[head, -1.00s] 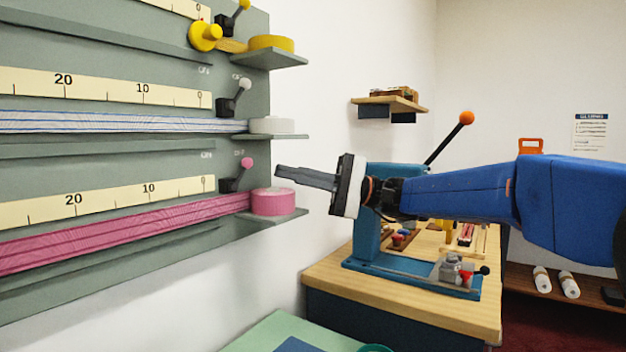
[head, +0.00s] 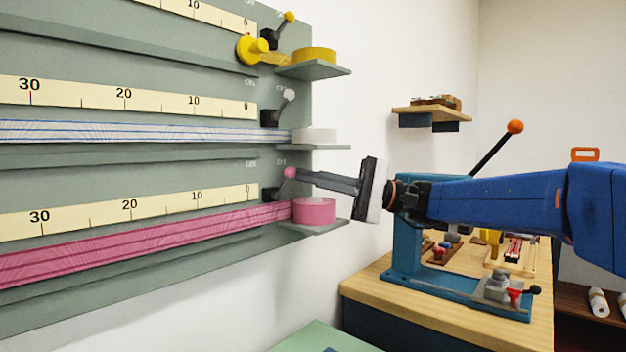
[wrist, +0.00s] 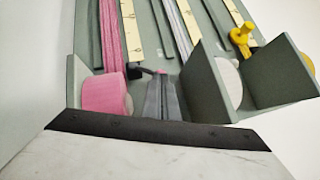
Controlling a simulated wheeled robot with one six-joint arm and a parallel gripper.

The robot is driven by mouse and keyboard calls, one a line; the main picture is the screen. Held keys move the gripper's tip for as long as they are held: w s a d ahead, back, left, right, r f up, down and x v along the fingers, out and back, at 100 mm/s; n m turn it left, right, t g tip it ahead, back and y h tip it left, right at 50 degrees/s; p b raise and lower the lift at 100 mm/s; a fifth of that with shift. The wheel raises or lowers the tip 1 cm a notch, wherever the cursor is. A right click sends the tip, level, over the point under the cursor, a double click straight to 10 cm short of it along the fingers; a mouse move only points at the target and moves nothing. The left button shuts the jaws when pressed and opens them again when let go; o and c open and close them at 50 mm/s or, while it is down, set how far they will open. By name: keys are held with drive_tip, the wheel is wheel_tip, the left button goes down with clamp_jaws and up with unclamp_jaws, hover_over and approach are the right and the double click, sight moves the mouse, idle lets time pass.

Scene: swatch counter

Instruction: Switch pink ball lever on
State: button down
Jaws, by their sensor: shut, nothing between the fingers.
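The pink ball lever (head: 290,173) stands on a black mount on the green-grey panel, above the pink roll (head: 315,211). Its arm leans up and to the right in the head view. My gripper (head: 300,175) is shut and empty, its fingertips right beside the pink ball from the right. In the wrist view, my gripper (wrist: 160,82) points at the lever, and the pink ball (wrist: 162,71) shows just past the fingertips. I cannot tell whether they touch. Part of the lever's mount is hidden in the wrist view.
A white ball lever (head: 289,95) and a yellow ball lever (head: 289,17) sit higher on the panel. A white roll (head: 314,135) on its shelf lies close above my fingers. A blue press (head: 408,240) stands on a wooden bench (head: 375,282) below my arm.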

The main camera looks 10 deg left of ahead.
drive_tip(key=shift+s+r+n+h, duration=0.1)
drive_tip(key=shift+r+n+h, duration=0.2)
drive_tip(key=shift+n, duration=0.1)
drive_tip(key=shift+s+a+r+n+h, duration=0.2)
drive_tip(key=shift+s+r+n+h, duration=0.15)
drive_tip(key=shift+n+h, duration=0.2)
drive_tip(key=shift+s+a+r+n+h, duration=0.2)
drive_tip(key=shift+r+n+h, duration=0.15)
drive_tip(key=shift+n+h, duration=0.2)
drive_tip(key=shift+s+a+r, duration=0.3)
drive_tip(key=shift+s, duration=0.15)
drive_tip(key=shift+s+a+r, duration=0.25)
drive_tip(key=shift+s+r, duration=0.05)
drive_tip(key=shift+s, duration=0.15)
drive_tip(key=shift+d, duration=0.1)
drive_tip(key=v, duration=1.7)
drive_tip(key=shift+d+r, duration=0.15)
drive_tip(key=shift+d, duration=0.1)
